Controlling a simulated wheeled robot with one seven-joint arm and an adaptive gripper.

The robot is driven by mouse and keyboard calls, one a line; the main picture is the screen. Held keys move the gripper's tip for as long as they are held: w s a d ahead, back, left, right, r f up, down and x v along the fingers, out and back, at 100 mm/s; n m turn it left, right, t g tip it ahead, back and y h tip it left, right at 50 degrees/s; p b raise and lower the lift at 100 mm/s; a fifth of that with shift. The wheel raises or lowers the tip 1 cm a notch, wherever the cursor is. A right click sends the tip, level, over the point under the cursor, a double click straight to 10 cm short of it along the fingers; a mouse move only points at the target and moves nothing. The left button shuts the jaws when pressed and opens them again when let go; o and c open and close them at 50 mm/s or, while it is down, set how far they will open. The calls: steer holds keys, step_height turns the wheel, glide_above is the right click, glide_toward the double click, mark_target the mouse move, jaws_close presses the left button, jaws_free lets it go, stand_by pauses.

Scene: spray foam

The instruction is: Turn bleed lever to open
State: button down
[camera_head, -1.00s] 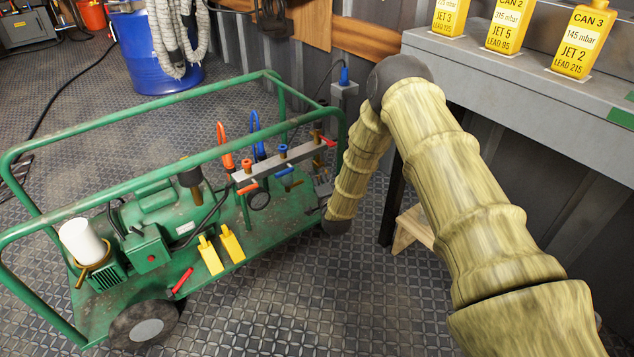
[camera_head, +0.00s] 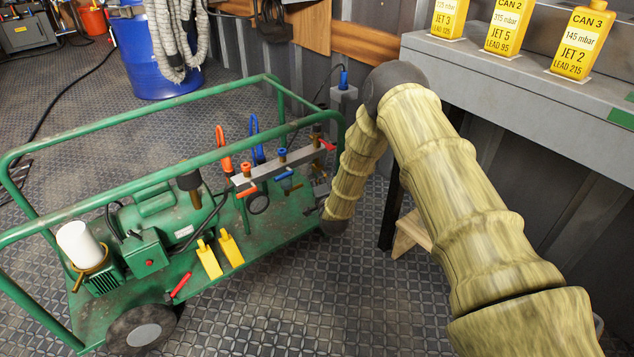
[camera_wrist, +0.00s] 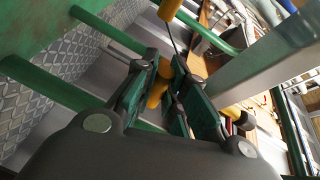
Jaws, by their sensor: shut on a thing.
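My gripper (camera_wrist: 155,98) has its dark green finger pads closed around a yellow-orange cylindrical part (camera_wrist: 157,84) in the wrist view. I cannot tell for sure whether this part is the bleed lever. In the head view my gripper (camera_head: 319,192) is at the right end of the green cart, small and partly hidden by my wrist. Above it, a grey manifold bar (camera_head: 262,171) carries orange and blue fittings. A small red lever (camera_head: 328,146) shows at the bar's far right end. What the fingers hold is not clear in the head view.
The green cart frame (camera_head: 205,155) has rails close around my gripper. A grey bench (camera_head: 500,85) with yellow cans stands at the right. A blue barrel (camera_head: 140,60) stands at the back left. Bare patterned floor (camera_head: 300,300) lies in front of the cart.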

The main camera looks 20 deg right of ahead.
steer(key=shift+f, duration=0.1)
steer(key=n, duration=0.1)
steer(key=f+n+t+p, duration=0.1)
steer(key=n, duration=0.1)
steer(key=shift+d+f+n+t, duration=0.1)
steer(key=shift+d+n+t, duration=0.1)
steer(key=shift+n+t, duration=0.1)
steer(key=shift+w+d+f+n+t+y, duration=0.25)
steer(key=shift+d+n+t+y, duration=0.3)
steer(key=shift+n, duration=1.5)
steer(key=shift+w+d+f+n+t+y, duration=0.1)
steer(key=shift+d+f+n+t+y, duration=0.45)
steer(key=shift+n, duration=1.45)
steer(key=shift+w+d+f+n+t+y, duration=0.25)
steer(key=shift+n+t+y, duration=0.45)
steer(key=shift+n, duration=1.35)
steer(key=shift+d+r, duration=0.1)
steer(key=c, duration=1.5)
jaws_free()
steer(key=shift+o, duration=0.2)
